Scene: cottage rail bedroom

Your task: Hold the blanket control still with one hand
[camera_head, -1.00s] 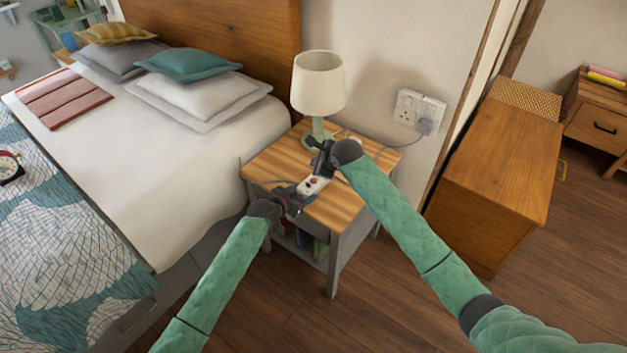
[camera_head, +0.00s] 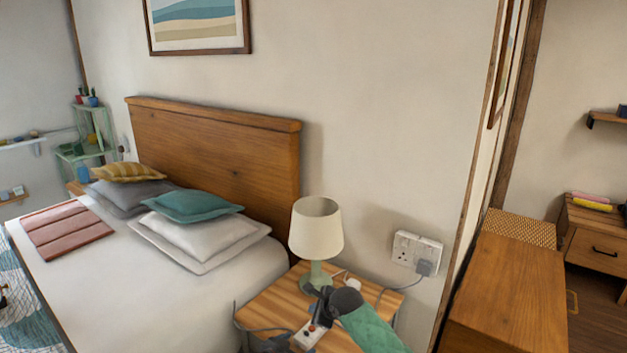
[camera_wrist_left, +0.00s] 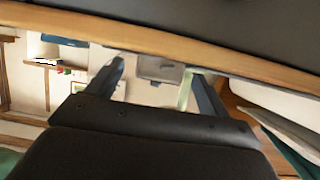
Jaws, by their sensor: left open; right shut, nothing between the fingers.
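The blanket control (camera_head: 305,337), a small white box with a reddish switch, lies on the wooden top of the bedside table (camera_head: 262,306). My left gripper (camera_head: 280,343) is at the bottom edge of the head view, beside the control's left end, mostly cut off. In the left wrist view its two fingers (camera_wrist_left: 160,85) stand apart, and I cannot make out the control between them. My right gripper (camera_head: 319,302) is over the table just above the control, shut and empty. Whether either gripper touches the control is unclear.
A lamp (camera_head: 315,233) stands behind my right gripper. A cable runs from the wall socket (camera_head: 416,251) to the table, and another lies towards the bed (camera_head: 170,290). A wooden cabinet (camera_head: 510,290) is at the right.

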